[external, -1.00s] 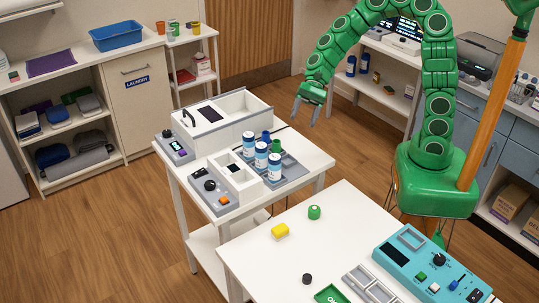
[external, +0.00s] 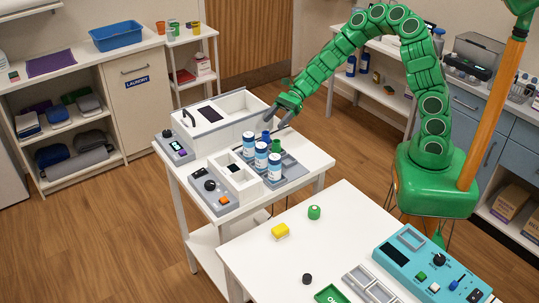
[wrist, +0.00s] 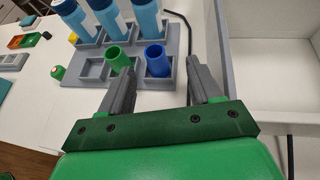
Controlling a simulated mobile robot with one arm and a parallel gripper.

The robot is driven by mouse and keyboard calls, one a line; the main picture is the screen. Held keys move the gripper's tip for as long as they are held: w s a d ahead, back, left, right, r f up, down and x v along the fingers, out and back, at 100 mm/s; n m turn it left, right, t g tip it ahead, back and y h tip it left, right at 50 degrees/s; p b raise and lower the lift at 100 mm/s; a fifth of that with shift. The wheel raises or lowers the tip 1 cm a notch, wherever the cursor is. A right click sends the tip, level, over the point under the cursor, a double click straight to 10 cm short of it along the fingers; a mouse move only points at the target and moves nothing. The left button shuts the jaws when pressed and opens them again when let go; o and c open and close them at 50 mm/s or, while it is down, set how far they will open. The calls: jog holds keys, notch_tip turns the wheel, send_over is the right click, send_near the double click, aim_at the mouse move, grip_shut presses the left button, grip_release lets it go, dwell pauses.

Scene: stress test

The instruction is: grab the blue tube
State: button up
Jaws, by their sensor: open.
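The blue tube (wrist: 158,61) is a short, open-topped cylinder standing in a grey rack (wrist: 96,83). In the external view the blue tube (external: 266,137) shows behind the tall labelled bottles. My gripper (wrist: 162,80) is open and empty, with its grey fingers on either side of the blue tube's position in the wrist view. The fingers appear apart from the tube; the exact distance is hard to tell. In the external view my gripper (external: 277,119) is at the rack's back edge. A green tube (wrist: 117,58) stands in the slot to the left.
Several blue-and-white bottles (external: 261,156) stand in the rack in front of the tubes. A white walled box (external: 235,107) stands beside the rack. A black cable (wrist: 183,24) runs along the table beside the rack. Another white table (external: 300,240) is in front.

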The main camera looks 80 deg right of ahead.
aim_at(268, 132)
jog(key=x, duration=0.4)
jog(key=shift+s+a+f, duration=0.2)
jog(key=shift+a+f, duration=0.15)
jog(key=shift+f, duration=0.15)
jog(key=shift+w+a+f, duration=0.3)
jog(key=shift+w+a, duration=0.05)
jog(key=shift+a, duration=0.1)
jog(key=c, duration=1.1)
